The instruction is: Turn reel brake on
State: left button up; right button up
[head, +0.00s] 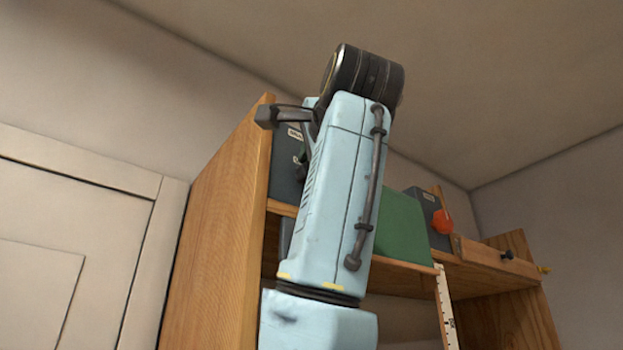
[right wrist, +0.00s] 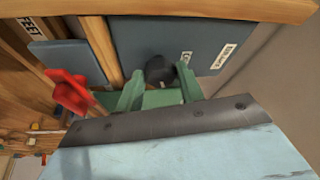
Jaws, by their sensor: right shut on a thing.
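A dark round knob (right wrist: 160,68) sits on a blue-grey panel (right wrist: 205,35) in the right wrist view. White labels are beside it, seen at a slant; I cannot read them surely. My right gripper (right wrist: 159,84) has its green fingers on either side of the knob and is shut on it. Which setting the knob points to cannot be told. In the head view the panel (head: 285,178) shows partly behind my light blue right arm, which hides most of the knob area. My left gripper is not in view.
A wooden cabinet (head: 220,225) encloses the panel, with a wooden beam (right wrist: 170,10) along its edge. A red part (right wrist: 70,90) lies left of the fingers.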

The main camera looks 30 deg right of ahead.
jog(key=shift+r+m+g, duration=0.2)
jog(key=shift+m+g, duration=0.4)
jog(key=shift+m, duration=0.9)
jog(key=o, duration=1)
jog(key=shift+s, duration=0.15)
jog(key=b+v, duration=0.1)
jog(key=v, duration=1.2)
jog(key=shift+s, duration=0.1)
